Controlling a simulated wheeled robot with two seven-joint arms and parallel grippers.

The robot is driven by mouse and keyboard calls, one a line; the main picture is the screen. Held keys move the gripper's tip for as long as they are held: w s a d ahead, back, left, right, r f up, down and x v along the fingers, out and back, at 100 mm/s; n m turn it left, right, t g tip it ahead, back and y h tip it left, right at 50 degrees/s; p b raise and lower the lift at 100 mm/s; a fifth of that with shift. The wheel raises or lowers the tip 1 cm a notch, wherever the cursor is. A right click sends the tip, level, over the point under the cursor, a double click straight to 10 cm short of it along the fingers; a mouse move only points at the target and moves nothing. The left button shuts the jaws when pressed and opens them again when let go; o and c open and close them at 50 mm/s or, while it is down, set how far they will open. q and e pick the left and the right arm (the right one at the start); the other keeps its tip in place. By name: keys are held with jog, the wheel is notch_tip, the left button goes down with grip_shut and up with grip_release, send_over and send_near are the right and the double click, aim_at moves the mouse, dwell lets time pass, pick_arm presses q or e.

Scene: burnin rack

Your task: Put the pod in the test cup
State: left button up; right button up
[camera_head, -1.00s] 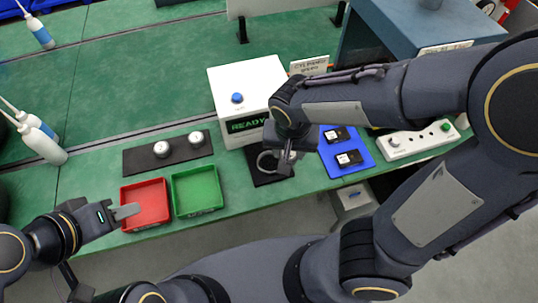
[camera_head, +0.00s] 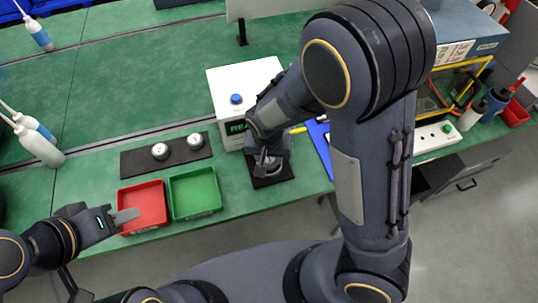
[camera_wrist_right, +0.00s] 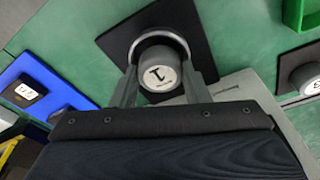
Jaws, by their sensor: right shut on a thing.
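A grey cylindrical pod (camera_wrist_right: 160,75) with a dark mark on its white top is held between the two fingers of my right gripper (camera_wrist_right: 162,88). The pale rim of the test cup (camera_wrist_right: 161,36) shows as an arc behind the pod, on a black mat (camera_wrist_right: 196,25). The pod overlaps the cup in this view; I cannot tell whether it is inside or just above. In the head view my right gripper (camera_head: 268,163) is over the mat in front of the white box and hides most of the cup. My left gripper (camera_head: 126,215) is by the red tray, its finger gap unclear.
The white box (camera_head: 235,82) with a blue button stands behind the cup. Two more pods (camera_head: 160,151) sit on a black strip (camera_head: 133,161) to the left. Red (camera_head: 143,230) and green (camera_head: 196,213) trays lie at the front edge. A blue mat (camera_wrist_right: 62,92) lies beside the cup.

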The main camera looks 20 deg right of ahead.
jog(key=shift+f, duration=0.1)
jog(key=shift+f+b, duration=0.5)
jog(key=o, duration=1)
